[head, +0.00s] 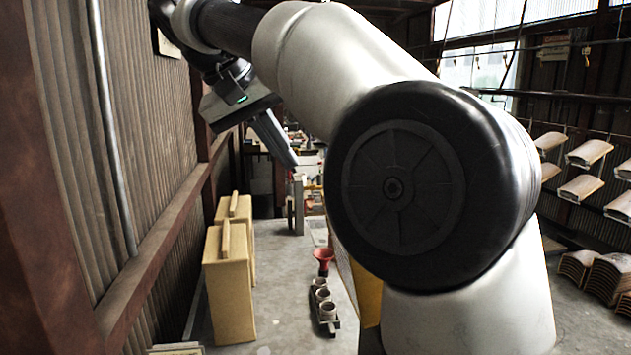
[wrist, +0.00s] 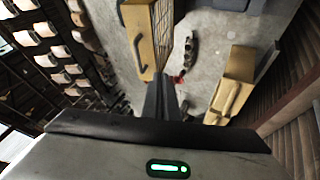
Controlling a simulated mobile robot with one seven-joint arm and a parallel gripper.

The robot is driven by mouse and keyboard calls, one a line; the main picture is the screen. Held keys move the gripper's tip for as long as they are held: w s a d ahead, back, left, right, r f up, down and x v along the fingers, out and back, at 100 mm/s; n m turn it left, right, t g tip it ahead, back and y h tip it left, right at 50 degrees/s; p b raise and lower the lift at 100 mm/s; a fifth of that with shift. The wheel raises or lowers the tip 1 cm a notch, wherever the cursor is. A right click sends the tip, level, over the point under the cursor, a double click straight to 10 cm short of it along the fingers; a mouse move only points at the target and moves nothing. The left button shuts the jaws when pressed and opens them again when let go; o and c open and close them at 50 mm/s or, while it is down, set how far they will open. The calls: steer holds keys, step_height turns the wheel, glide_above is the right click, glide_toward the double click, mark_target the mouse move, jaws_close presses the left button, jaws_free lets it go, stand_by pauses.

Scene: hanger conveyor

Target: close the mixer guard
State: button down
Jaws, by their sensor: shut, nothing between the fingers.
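A yellow part with wire mesh and a dark bar handle shows at the top of the wrist view; I take it for the mixer guard (wrist: 162,32). In the head view only a yellow strip (head: 367,298) shows beside my arm, which hides the rest. I cannot tell how far the guard stands open. My gripper (wrist: 160,80) is shut and empty, its fingertips appearing just below the yellow part in the wrist view. I cannot tell the gap between them. In the head view my gripper (head: 294,166) is raised, pointing down to the right.
Tan block-like cases (head: 228,285) stand along the corrugated wall at left. A red funnel (head: 323,256) and a dark rack of cups (head: 327,310) are on the grey surface. Curved tiles (head: 580,188) hang in rows at right. Grey surface is clear between cases and rack.

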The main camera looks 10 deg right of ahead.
steer(key=w+d+f+b, duration=0.1)
steer(key=w+d+f, duration=0.2)
steer(key=d+f, duration=0.3)
steer(key=shift+d+f, duration=0.2)
steer(key=shift+d, duration=0.75)
